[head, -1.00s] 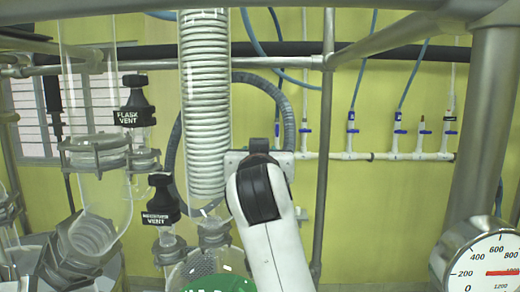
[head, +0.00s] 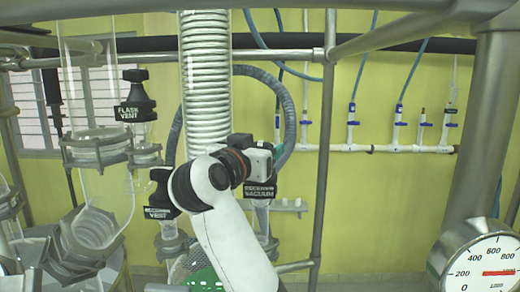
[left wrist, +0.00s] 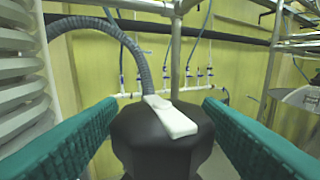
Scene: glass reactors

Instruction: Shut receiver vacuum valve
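The receiver vacuum valve (head: 260,190) is a black knob with a white "RECEIVER VACUUM" label, at the middle of the head view on glassware right of the coil column. My left gripper (head: 255,158) is right above and in front of it; its fingers are hidden there. In the left wrist view, the left gripper's (left wrist: 163,108) two teal fingers are spread apart, one to each side of the black knob (left wrist: 160,145). A white pointer bar lies across the knob's top. I cannot tell whether the fingers touch it. My right gripper is not in view.
The flask vent knob (head: 135,98) is to the left. Another black vent knob (head: 160,195) is close beside my left arm and partly covered by it. The coil column (head: 205,80) stands behind the arm. A metal post (head: 322,150) and a gauge (head: 485,265) are to the right.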

